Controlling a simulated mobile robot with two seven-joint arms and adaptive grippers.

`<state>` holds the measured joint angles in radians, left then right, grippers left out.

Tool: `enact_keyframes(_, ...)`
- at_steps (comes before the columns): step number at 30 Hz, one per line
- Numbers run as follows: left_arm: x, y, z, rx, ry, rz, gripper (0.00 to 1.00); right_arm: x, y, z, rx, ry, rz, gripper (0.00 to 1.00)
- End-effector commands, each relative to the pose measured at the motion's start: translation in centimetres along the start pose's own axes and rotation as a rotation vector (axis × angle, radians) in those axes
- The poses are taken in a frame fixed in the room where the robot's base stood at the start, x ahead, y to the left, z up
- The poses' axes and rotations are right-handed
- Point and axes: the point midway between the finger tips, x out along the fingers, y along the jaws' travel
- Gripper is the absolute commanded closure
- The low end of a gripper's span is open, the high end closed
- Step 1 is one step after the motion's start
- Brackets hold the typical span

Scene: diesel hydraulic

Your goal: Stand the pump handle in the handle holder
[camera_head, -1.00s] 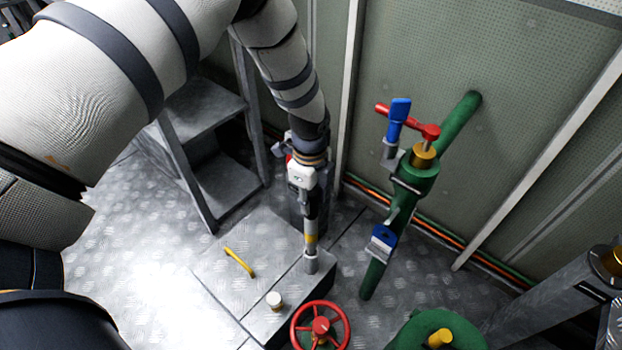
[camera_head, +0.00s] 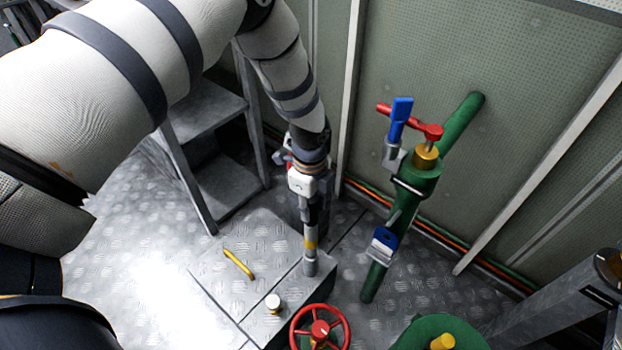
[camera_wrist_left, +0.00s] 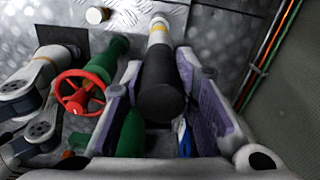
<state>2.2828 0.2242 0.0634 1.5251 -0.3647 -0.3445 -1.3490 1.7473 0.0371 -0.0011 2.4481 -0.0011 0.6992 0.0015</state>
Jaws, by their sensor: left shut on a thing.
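The pump handle (camera_head: 310,240) is upright below my left gripper (camera_head: 312,202) in the head view, a bar with a dark grip and a yellow band. In the left wrist view its black grip (camera_wrist_left: 162,92) lies between the purple-grey fingers of my left gripper (camera_wrist_left: 160,68), which is shut on it. The bar's lower end meets a short grey cylindrical socket (camera_head: 310,265) at the edge of the raised plate box. This looks like the handle holder, but I cannot tell how deep the bar sits in it. My right gripper is not in view.
A red handwheel (camera_head: 319,328) stands just in front of the handle. A green pipe with a valve (camera_head: 418,170) and blue levers rises to the right. A yellow bar (camera_head: 238,264) and a white cap (camera_head: 273,302) are on the box. Grey steps (camera_head: 215,180) stand behind left.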

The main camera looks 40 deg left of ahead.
Motion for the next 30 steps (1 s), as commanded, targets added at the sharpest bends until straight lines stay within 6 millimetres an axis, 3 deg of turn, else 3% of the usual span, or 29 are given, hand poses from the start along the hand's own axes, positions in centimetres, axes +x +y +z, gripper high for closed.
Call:
enact_keyframes(21,1.1,-0.1,0.0,0.0,0.0,-0.001,1.0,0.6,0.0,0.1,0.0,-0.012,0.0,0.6)
enact_keyframes(22,1.1,-0.1,0.0,0.0,0.0,-0.001,0.66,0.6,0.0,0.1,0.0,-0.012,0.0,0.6)
enact_keyframes(24,1.1,0.0,0.0,0.0,0.0,-0.001,0.5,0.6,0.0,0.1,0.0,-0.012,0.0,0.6)
enact_keyframes(30,1.1,0.0,0.0,0.0,0.0,-0.001,0.49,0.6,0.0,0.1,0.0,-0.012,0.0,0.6)
